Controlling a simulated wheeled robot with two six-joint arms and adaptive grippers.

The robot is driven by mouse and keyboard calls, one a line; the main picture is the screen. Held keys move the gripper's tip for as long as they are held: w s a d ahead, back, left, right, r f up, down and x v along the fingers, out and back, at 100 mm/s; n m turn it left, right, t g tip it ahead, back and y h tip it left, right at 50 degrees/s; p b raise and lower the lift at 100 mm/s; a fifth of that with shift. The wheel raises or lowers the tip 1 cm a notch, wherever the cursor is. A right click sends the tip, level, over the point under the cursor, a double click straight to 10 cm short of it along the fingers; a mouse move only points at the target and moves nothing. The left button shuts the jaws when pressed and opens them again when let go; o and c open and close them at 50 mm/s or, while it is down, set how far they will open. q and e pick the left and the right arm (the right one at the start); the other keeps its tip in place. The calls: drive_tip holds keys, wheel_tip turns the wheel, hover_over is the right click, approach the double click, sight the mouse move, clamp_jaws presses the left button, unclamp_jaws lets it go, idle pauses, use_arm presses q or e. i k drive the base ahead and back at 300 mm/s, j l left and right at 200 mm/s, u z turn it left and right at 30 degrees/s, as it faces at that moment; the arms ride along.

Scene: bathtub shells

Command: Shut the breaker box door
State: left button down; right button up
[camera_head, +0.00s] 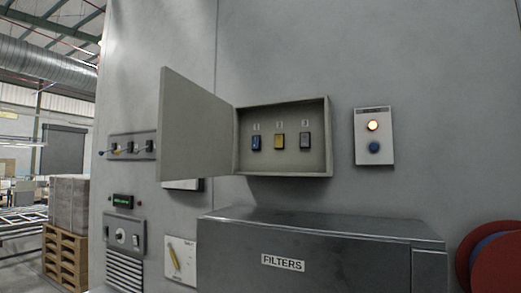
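The breaker box (329,138) is mounted on the grey wall in the middle of the head view. Its door (196,125) is hinged on the left side and stands wide open, swung out to the left. Inside are a blue switch (256,143), a yellow switch (279,143) and a grey switch (305,141), with small number labels above them. Neither of my grippers shows in this view.
A grey box labelled FILTERS (330,245) juts out below the breaker box. A white panel (372,150) with a lit lamp and a blue button is to the right. Red and blue discs (497,262) stand at lower right. A switch row (120,147) is partly behind the door.

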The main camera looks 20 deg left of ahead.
sight(194, 127)
drive_tip(key=i+j, duration=0.1)
drive_tip(key=j, duration=1.55)
drive_tip(key=i+j, duration=0.15)
drive_tip(key=j, duration=0.7)
drive_tip(key=z, duration=0.05)
